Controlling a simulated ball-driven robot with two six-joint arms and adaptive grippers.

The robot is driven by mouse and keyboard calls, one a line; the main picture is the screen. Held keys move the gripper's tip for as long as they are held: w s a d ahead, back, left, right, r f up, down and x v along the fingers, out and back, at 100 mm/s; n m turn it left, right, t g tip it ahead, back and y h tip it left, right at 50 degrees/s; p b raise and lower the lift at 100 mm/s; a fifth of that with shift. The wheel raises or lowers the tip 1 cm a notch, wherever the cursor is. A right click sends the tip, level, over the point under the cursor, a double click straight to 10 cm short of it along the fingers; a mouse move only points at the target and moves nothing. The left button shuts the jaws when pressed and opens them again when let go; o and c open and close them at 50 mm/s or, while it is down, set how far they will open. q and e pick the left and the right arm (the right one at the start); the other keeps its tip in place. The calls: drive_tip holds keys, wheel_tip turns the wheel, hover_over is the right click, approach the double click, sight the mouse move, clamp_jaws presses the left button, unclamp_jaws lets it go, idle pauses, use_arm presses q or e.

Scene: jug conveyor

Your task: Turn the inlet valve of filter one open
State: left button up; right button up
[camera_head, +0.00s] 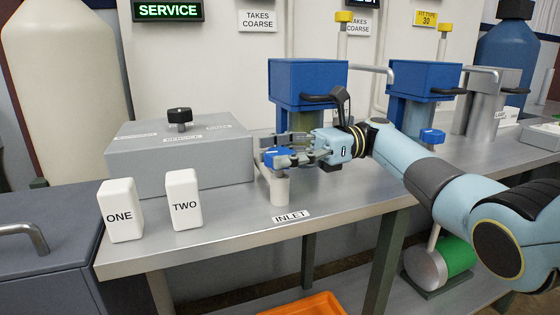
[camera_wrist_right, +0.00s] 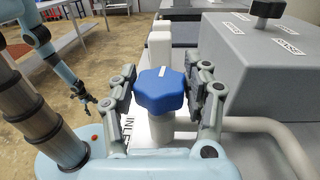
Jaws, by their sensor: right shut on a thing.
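The inlet valve has a blue lobed knob (camera_head: 276,156) on a pale upright stem (camera_head: 279,188), behind the INLET label (camera_head: 291,215) on the grey bench. In the right wrist view the knob (camera_wrist_right: 160,91) sits in the middle, between the two fingers. My right gripper (camera_head: 284,150) reaches in from the right and is shut on the knob; the fingers partly cover it in the head view. A small dark gripper (camera_wrist_right: 84,92) on a light-blue arm, seemingly my left, hangs at the left of the wrist view, too small to read.
A grey box with a black knob (camera_head: 180,155) stands left of the valve. White blocks marked ONE (camera_head: 121,211) and TWO (camera_head: 183,198) stand near the bench's front edge. Blue-topped filter housings (camera_head: 307,78) stand behind. Another blue knob (camera_head: 432,136) is to the right.

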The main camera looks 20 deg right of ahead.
drive_tip(key=shift+f+g, duration=0.1)
drive_tip(key=shift+g, duration=0.2)
drive_tip(key=o, duration=1.2)
drive_tip(key=shift+w+d, duration=0.25)
drive_tip(key=shift+d, duration=1.65)
drive_tip(key=shift+w+d, duration=0.2)
drive_tip(key=shift+d, duration=1.65)
